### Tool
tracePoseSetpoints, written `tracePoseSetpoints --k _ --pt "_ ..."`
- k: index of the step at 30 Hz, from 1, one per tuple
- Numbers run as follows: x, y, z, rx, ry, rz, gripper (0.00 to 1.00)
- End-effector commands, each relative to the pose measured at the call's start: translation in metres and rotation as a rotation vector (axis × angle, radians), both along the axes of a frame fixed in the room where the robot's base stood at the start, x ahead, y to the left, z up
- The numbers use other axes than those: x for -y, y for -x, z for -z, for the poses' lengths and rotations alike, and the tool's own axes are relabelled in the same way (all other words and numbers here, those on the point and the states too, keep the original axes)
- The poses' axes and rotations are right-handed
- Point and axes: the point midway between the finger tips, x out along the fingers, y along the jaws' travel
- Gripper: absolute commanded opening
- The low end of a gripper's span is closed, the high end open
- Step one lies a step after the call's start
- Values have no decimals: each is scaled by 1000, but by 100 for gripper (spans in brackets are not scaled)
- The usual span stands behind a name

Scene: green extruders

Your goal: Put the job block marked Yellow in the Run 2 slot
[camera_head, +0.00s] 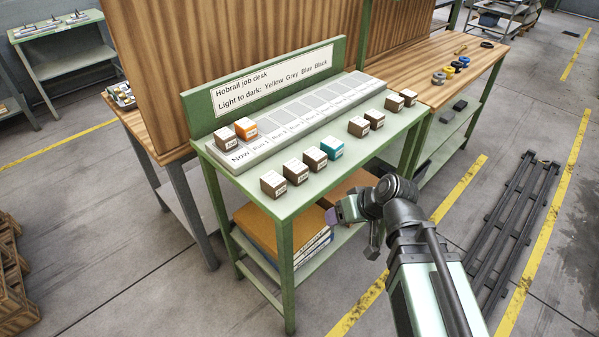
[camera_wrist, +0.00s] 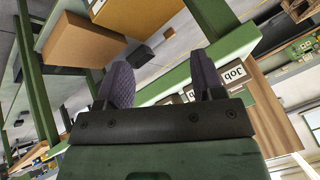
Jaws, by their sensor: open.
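The slot board (camera_head: 240,157) lies on the green desk under a sign reading "Light to dark: Yellow Grey Blue Black". A brown block (camera_head: 225,140) stands in the Now slot and an orange-topped block (camera_head: 246,129) in the Run 1 slot. The Run 2 slot (camera_head: 268,127) looks empty. Along the desk's front stand several brown blocks (camera_head: 273,184) and a teal one (camera_head: 331,147). Their labels are too small to read, so I cannot tell which is marked Yellow. My gripper (camera_head: 348,209) is open and empty, in front of the desk below its top; its fingers show in the wrist view (camera_wrist: 163,82).
The sign board (camera_head: 272,85) rises behind the slots. A lower shelf (camera_head: 318,262) holds boxes and binders. A wooden bench (camera_head: 460,52) with small coloured parts adjoins at the right. A dark rack (camera_head: 520,225) lies on the floor. The floor in front is otherwise largely open.

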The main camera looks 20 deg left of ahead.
Motion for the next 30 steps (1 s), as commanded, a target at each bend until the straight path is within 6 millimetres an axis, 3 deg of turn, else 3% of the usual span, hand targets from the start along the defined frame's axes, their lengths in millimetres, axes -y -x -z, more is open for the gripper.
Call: tracePoseSetpoints --k 1,3,6,8,14,22,30 --pt "-33 -7 -18 131 -119 -87 62" --pt "-60 -21 -46 346 -254 -157 62" --pt "-66 -41 -71 580 -312 -176 62" --pt "-65 -46 -76 658 -298 -192 62" --pt "-67 -50 -73 695 -275 -220 62" --pt "-105 -73 -52 693 -275 -221 62" --pt "-119 -81 -43 693 -275 -220 62"
